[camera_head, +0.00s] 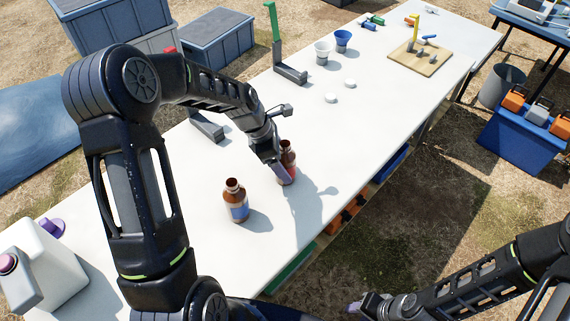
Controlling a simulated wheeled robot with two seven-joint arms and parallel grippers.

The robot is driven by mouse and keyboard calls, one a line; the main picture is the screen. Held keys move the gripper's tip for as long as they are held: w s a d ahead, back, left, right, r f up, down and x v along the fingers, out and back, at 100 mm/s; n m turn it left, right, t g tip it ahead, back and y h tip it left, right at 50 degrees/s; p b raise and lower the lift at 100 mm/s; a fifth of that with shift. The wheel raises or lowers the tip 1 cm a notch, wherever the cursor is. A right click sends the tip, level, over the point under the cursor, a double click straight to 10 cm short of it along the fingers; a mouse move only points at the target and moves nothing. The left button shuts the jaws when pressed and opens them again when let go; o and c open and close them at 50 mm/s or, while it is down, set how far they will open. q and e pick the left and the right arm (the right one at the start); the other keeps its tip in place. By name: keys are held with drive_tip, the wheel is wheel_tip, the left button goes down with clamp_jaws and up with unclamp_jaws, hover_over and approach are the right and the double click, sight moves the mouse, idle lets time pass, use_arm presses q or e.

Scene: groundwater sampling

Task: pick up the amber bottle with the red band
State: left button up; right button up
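The amber bottle with the red band (291,159) stands upright on the white table, partly hidden by my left gripper. My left gripper (281,174) reaches down at it from the upper left, with a grey finger in front of the bottle's side. I cannot tell whether the fingers are open around the bottle or shut on it. A second amber bottle, with a blue and white label (236,203), stands to the left and nearer. My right gripper (356,308) is low at the bottom edge, off the table and away from the bottles; its opening is unclear.
The white table (330,150) holds two white caps (331,98), a white cup (322,52), a blue cup (342,40), a green-posted stand (275,40) and a wooden board (420,58). A white jug (45,265) stands at the left. Table space right of the bottles is clear.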

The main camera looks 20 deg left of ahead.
use_arm(q)
clamp_jaws()
idle(0.7)
